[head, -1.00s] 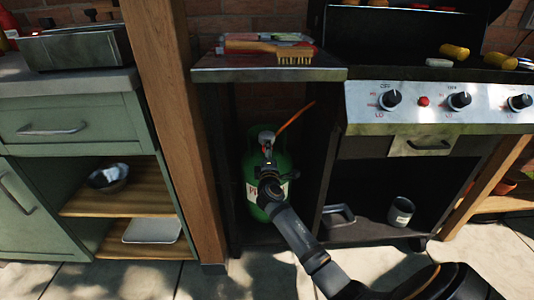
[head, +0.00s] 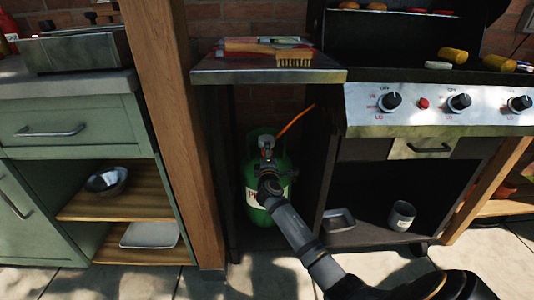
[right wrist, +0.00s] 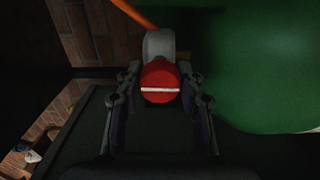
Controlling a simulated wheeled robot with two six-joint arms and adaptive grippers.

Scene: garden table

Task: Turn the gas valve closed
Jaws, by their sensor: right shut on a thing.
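The green gas bottle (head: 283,163) with a white label stands in the open compartment under the side shelf. A grey regulator (head: 266,139) sits on its top, with an orange hose (head: 297,119) leading up and right. In the right wrist view the valve knob (right wrist: 159,82) is red and round, with a white line lying across it, nearly level in the picture. My right gripper (right wrist: 160,84) is shut on the knob, one finger on each side. In the head view my right gripper (head: 266,157) is at the bottle's top, and my wrist covers part of the label. My left gripper is out of view.
A wooden post (head: 174,125) stands left of the compartment, and the side shelf (head: 265,76) with a brush (head: 270,50) overhangs it. The grill's knob panel (head: 435,112) is at the right. A tray (head: 338,221) and a grey cup (head: 402,215) are below it.

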